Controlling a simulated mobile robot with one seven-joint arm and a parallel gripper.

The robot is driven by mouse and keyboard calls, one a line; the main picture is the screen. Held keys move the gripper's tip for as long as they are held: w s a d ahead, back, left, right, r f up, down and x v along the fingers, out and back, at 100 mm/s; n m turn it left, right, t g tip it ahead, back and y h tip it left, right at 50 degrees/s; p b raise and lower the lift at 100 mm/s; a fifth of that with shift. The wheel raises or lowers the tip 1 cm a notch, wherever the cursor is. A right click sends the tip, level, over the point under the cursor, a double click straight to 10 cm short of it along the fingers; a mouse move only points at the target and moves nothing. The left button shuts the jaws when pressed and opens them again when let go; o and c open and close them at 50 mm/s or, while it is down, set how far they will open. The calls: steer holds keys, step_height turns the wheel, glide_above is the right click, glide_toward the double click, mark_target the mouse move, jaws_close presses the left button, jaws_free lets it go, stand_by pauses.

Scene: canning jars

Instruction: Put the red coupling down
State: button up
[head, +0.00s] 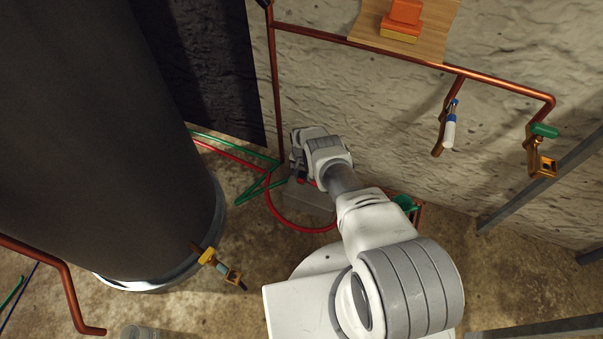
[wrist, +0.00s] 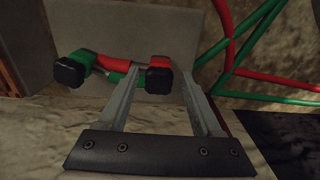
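The red coupling (wrist: 158,64), with a black end, shows between the two grey fingers of my gripper (wrist: 160,80) in the wrist view. The fingers stand apart, with a narrow gap visible on each side of the coupling's near end. A green coupling (wrist: 83,57) with a black end lies to the left, outside the left finger. A short red piece (wrist: 117,64) shows between the two couplings. In the head view my gripper (head: 303,172) is low by the wall; my arm hides most of it, and only a bit of red shows there.
A grey block (head: 306,197) stands on the floor below my gripper. Red (head: 270,200) and green (head: 240,198) hoses run on the left. A large dark tank (head: 110,120) bounds the left side. Copper pipe (head: 400,58) runs along the wall.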

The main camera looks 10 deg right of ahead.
steer(key=shift+r, duration=0.25)
